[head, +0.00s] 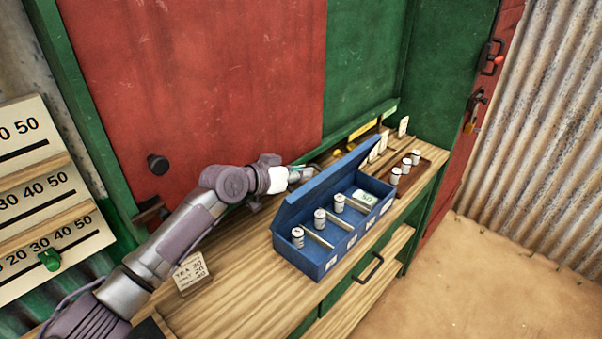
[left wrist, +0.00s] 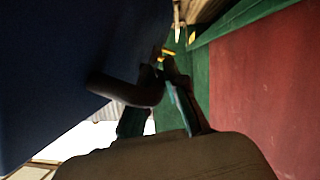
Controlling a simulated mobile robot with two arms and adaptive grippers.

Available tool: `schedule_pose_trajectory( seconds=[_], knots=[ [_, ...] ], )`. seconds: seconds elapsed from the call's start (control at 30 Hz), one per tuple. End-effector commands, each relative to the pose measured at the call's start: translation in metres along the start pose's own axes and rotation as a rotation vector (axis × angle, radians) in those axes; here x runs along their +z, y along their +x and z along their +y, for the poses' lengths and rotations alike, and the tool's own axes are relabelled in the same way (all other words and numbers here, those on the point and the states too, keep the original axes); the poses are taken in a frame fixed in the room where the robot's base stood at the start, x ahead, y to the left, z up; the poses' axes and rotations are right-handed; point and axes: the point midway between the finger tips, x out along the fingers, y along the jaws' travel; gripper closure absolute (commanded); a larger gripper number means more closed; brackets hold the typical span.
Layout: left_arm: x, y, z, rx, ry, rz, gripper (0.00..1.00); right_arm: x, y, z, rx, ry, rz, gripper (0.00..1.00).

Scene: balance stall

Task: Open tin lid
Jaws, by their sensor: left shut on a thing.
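The blue tin (head: 345,243) stands on the wooden counter with its lid (head: 322,188) raised at the back, so its compartments show. Small white-labelled cylinders (head: 320,219) stand in the compartments, and a pale green-white item (head: 364,198) lies in the far one. My left gripper (head: 303,174) is behind the raised lid, its fingertips partly hidden by it. In the left wrist view the lid's dark blue face (left wrist: 70,60) fills the left side. There my left gripper (left wrist: 160,100) is shut on a dark loop-like part at the lid's edge. My right gripper is not in view.
A wooden rack (head: 428,169) with several white cylinders stands at the counter's far right. A small price card (head: 190,272) stands on the counter at the left. The red and green wall (head: 200,80) is close behind my arm. The counter's front strip is clear.

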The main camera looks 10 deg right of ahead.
Motion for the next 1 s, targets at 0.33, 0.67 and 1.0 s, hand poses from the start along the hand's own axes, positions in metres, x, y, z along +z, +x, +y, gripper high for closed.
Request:
schedule_pose_trajectory(
  seconds=[0.33, 0.67, 1.0],
  knots=[
    [0.001, 0.0, -0.001, -0.001, 0.001, -0.002, 0.77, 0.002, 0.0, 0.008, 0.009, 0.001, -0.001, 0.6],
    [-0.038, -0.015, 0.006, -0.001, 0.004, 0.002, 0.77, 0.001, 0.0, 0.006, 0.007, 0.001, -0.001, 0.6],
    [-0.085, -0.034, 0.015, -0.002, 0.002, -0.002, 0.77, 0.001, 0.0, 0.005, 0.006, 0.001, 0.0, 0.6]
  ],
)
